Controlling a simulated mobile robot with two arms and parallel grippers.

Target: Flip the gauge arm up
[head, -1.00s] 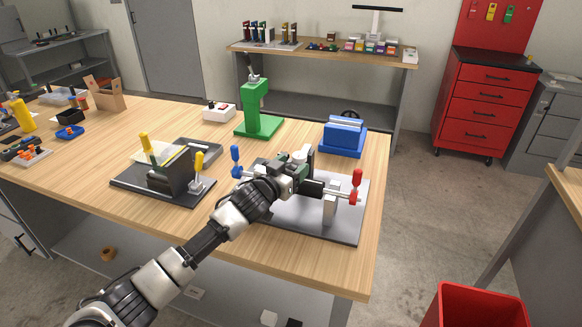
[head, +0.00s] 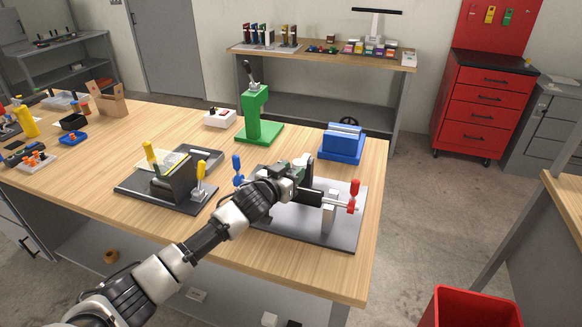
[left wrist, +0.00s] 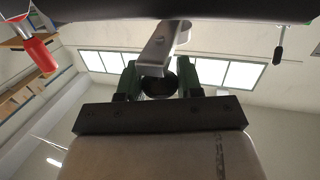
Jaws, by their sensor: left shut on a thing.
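The box former fixture is a dark base plate (head: 345,232) on the wooden table, with a red-handled clamp (head: 354,190) at right and a blue-handled clamp (head: 237,165) at left. My left gripper (head: 303,174) is over the fixture's back half, between the two clamps. In the left wrist view its green fingers (left wrist: 158,84) are shut around a dark round end, and a pale metal arm, apparently the gauge arm (left wrist: 164,45), rises from there. In the head view my gripper and wrist hide most of that arm. The red handle also shows in the left wrist view (left wrist: 38,55). My right gripper is not in view.
A second dark fixture with yellow handles (head: 175,183) stands to the left. A green press (head: 258,115) and a blue block-shaped holder (head: 342,144) stand behind. Table is clear between them. A red bin (head: 480,310) stands on the floor at lower right.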

